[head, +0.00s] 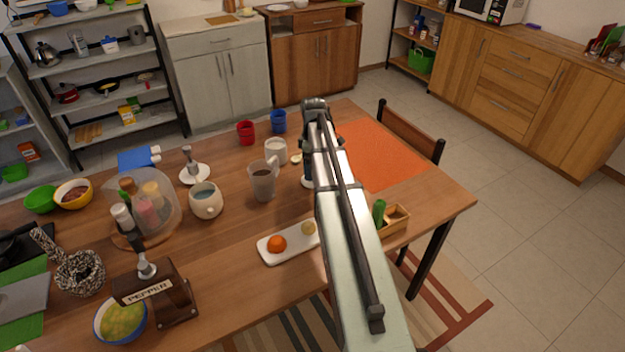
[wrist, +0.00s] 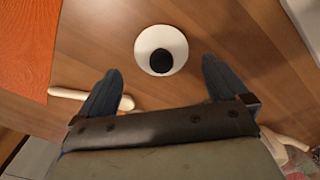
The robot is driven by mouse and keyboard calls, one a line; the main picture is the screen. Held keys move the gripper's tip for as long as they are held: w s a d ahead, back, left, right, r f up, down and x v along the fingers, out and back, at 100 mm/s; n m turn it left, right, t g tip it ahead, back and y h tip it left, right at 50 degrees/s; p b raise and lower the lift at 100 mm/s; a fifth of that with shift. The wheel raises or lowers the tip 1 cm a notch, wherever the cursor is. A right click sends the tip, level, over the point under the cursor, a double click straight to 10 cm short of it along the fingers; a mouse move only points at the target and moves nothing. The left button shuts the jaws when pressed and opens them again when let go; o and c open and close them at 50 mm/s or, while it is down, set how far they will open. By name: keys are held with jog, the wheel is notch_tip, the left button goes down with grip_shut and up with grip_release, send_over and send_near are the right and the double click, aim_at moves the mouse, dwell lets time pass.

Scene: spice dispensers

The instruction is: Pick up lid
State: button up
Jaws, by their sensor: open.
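In the wrist view a white round lid (wrist: 178,62) with a black knob in its middle lies on the wooden table, seen from above. My gripper (wrist: 161,78) is open, its two dark blue fingers apart and empty. The lid shows just beyond the fingertips, roughly centred between them, and I see no contact. In the head view my gripper (head: 308,172) is over the middle of the table, mostly hidden by my arm. A small white edge shows beside it; I cannot tell whether it is the lid.
A white tray (head: 270,257) with fruit and a wooden box (head: 396,220) are nearer. A pale rod-like item (wrist: 68,92) lies by the left finger. The orange mat (head: 375,155) is bare.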

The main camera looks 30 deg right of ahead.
notch_tip(320, 180, down, 5)
jog(key=shift+a+r, duration=0.1)
jog(key=shift+a, duration=0.05)
jog(key=c, duration=0.9)
jog(key=shift+o, duration=0.2)
jog(key=shift+r, duration=0.1)
notch_tip(320, 180, up, 9)
jog(key=shift+w+r, duration=0.1)
jog(key=w+a+r, duration=0.2)
jog(key=w+r, duration=0.1)
jog(key=w, duration=0.5)
jog(key=w+a+r, duration=0.3)
jog(key=w, duration=0.5)
jog(key=shift+w+a+r, duration=0.3)
jog(key=shift+w+a, duration=0.05)
jog(key=shift+w, duration=0.05)
